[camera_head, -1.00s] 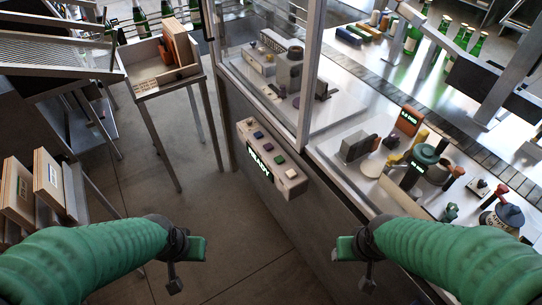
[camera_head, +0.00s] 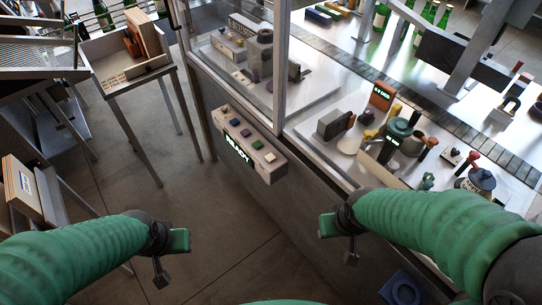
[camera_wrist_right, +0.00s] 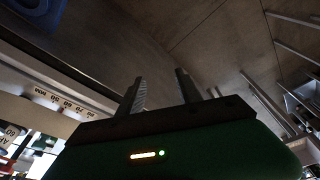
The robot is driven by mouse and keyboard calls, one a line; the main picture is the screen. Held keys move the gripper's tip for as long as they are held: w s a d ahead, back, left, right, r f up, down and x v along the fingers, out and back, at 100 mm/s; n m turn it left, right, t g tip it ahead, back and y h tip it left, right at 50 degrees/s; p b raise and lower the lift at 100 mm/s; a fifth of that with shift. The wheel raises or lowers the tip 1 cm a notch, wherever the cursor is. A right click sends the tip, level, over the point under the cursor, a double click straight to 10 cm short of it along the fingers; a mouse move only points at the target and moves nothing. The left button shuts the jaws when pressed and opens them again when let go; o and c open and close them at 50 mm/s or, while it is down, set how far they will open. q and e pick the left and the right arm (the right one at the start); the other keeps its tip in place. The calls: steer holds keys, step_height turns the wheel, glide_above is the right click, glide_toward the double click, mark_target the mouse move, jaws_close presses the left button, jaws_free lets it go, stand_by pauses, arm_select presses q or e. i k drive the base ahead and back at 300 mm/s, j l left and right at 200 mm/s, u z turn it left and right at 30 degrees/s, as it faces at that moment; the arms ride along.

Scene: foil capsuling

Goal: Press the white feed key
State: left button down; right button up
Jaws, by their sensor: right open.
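The white feed key (camera_head: 270,157) is a small pale square button at the near right end of a grey key box (camera_head: 264,170). The box is fixed to the front of the machine, and its display reads "READY". The key is uncovered in the head view. My right gripper (camera_head: 334,238) is to the right of the box and nearer to me, apart from it. In the right wrist view its two fingers (camera_wrist_right: 160,88) stand apart with nothing between them. My left gripper (camera_head: 172,256) is left of the box and nearer to me; its finger gap is not clear.
Green, purple and other dark keys (camera_head: 245,132) sit in a row beside the white one. A glass guard post (camera_head: 281,70) rises behind the box. The machine bench (camera_head: 310,165) lies right. A wooden-sided bin on a stand (camera_head: 120,62) is left. Open floor lies between.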

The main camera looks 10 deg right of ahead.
mark_target(270, 157)
steer(key=i+j+z, duration=0.75)
steer(key=k+j, duration=0.05)
